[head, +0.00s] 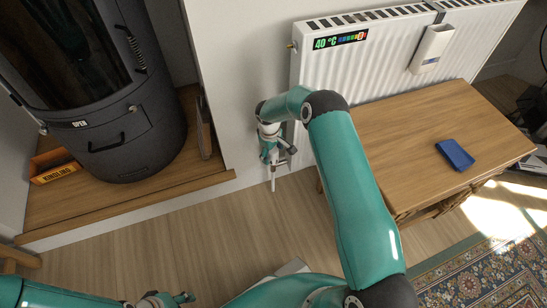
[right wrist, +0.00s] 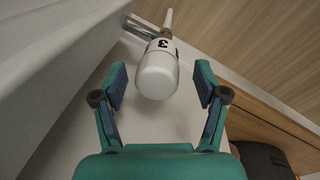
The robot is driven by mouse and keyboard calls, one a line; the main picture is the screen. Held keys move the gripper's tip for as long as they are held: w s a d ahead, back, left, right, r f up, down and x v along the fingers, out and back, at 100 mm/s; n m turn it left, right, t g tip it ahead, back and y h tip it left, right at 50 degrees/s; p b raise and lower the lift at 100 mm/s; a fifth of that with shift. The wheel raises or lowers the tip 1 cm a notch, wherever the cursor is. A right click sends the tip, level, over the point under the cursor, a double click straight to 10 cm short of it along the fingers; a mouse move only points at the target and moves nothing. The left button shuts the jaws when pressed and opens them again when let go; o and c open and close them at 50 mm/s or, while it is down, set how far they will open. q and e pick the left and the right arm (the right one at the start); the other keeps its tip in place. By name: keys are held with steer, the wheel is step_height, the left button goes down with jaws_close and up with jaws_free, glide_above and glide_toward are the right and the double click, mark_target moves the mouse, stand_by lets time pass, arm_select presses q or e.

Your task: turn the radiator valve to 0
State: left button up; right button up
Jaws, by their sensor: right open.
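The radiator valve (right wrist: 157,76) is a white rounded knob with a dark "3" on its collar, in the middle of the right wrist view. A thin white pipe runs on beyond it. My right gripper (right wrist: 160,84) is open, with one finger on each side of the knob and a gap to both. In the head view my right gripper (head: 276,156) is low beside the left end of the white radiator (head: 345,90); the knob is mostly hidden there. My left gripper (head: 174,298) is at the bottom edge, too cut off to tell its jaws.
A wooden table (head: 400,135) with a blue cloth-like item (head: 455,154) stands in front of the radiator. A black stove (head: 105,110) stands at the left on a wooden platform (head: 130,205). A display on the radiator reads 40 °C. The floor between is clear.

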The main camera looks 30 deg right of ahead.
steer(key=shift+w+d+f, duration=0.1)
steer(key=shift+d+f, duration=0.05)
steer(key=shift+f, duration=1.05)
steer(key=c, duration=1.2)
steer(key=shift+o, duration=0.2)
steer(key=shift+d, duration=0.1)
steer(key=shift+b, duration=0.3)
